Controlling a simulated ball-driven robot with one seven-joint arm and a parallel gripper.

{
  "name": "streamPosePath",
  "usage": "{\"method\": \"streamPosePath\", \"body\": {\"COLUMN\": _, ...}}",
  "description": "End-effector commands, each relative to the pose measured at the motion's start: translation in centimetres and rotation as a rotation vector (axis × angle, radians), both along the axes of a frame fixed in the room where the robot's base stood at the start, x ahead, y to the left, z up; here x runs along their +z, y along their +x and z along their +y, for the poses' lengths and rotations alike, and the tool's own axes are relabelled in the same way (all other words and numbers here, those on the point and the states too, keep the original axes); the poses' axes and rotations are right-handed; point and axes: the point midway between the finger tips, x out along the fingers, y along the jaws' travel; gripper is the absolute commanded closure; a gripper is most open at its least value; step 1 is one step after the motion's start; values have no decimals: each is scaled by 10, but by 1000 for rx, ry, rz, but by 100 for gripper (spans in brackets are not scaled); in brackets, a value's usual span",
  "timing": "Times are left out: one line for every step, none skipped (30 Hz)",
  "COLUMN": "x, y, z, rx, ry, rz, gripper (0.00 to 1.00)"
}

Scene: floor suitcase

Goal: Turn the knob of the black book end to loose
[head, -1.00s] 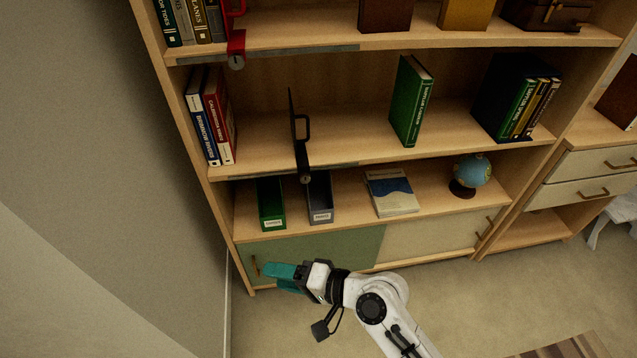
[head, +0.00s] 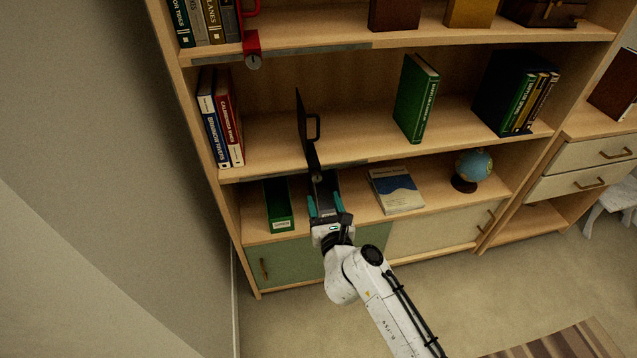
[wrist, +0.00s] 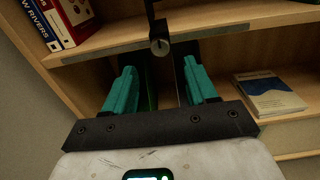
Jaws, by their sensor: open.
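The black book end (head: 304,130) stands upright on the middle shelf, with a loop handle on its right side. Its knob (wrist: 160,46) hangs at the shelf's front edge and shows as a small round grey face with a mark on it in the wrist view. My gripper (head: 325,200) is open and empty, just below and in front of the knob. In the wrist view its two teal fingers (wrist: 160,88) stand apart, and the knob appears beyond their tips, roughly midway between them. The knob is apart from both fingers.
A metal rail (wrist: 200,43) runs along the shelf edge. A red book end (head: 252,45) is on the shelf above. Books (head: 220,118) stand at left.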

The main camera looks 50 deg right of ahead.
Motion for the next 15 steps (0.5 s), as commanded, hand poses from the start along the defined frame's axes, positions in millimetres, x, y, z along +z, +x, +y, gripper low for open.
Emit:
{"method": "streamPosePath", "body": {"x": 2, "y": 9, "z": -7, "rx": -2, "ry": 0, "rz": -1, "gripper": 43}}
{"method": "streamPosePath", "body": {"x": 2, "y": 14, "z": -10, "rx": -3, "ry": 0, "rz": -2, "gripper": 43}}
{"method": "streamPosePath", "body": {"x": 1, "y": 20, "z": -14, "rx": -2, "ry": -1, "rz": -1, "gripper": 43}}
{"method": "streamPosePath", "body": {"x": 2, "y": 25, "z": -17, "rx": -1, "ry": -1, "rz": -2, "gripper": 43}}
{"method": "streamPosePath", "body": {"x": 1, "y": 28, "z": -20, "rx": -1, "ry": -2, "rz": -1, "gripper": 43}}
{"method": "streamPosePath", "body": {"x": 2, "y": 34, "z": -23, "rx": -1, "ry": -2, "rz": -1, "gripper": 43}}
{"method": "streamPosePath", "body": {"x": 2, "y": 37, "z": -26, "rx": -1, "ry": -1, "rz": 0, "gripper": 43}}
{"method": "streamPosePath", "body": {"x": 1, "y": 40, "z": -28, "rx": -1, "ry": -1, "rz": 0, "gripper": 43}}
{"method": "streamPosePath", "body": {"x": 1, "y": 44, "z": -31, "rx": -1, "ry": -1, "rz": 0, "gripper": 43}}
{"method": "streamPosePath", "body": {"x": 1, "y": 47, "z": -32, "rx": -1, "ry": -2, "rz": -1, "gripper": 43}}
{"method": "streamPosePath", "body": {"x": 1, "y": 49, "z": -34, "rx": 0, "ry": -1, "rz": 0, "gripper": 43}}
{"method": "streamPosePath", "body": {"x": 1, "y": 52, "z": -35, "rx": 0, "ry": -1, "rz": 0, "gripper": 43}}
{"method": "streamPosePath", "body": {"x": 1, "y": 53, "z": -36, "rx": 0, "ry": -2, "rz": -1, "gripper": 43}}
{"method": "streamPosePath", "body": {"x": 1, "y": 54, "z": -37, "rx": 0, "ry": -1, "rz": 0, "gripper": 43}}
{"method": "streamPosePath", "body": {"x": 0, "y": 55, "z": -38, "rx": 0, "ry": -2, "rz": 0, "gripper": 43}}
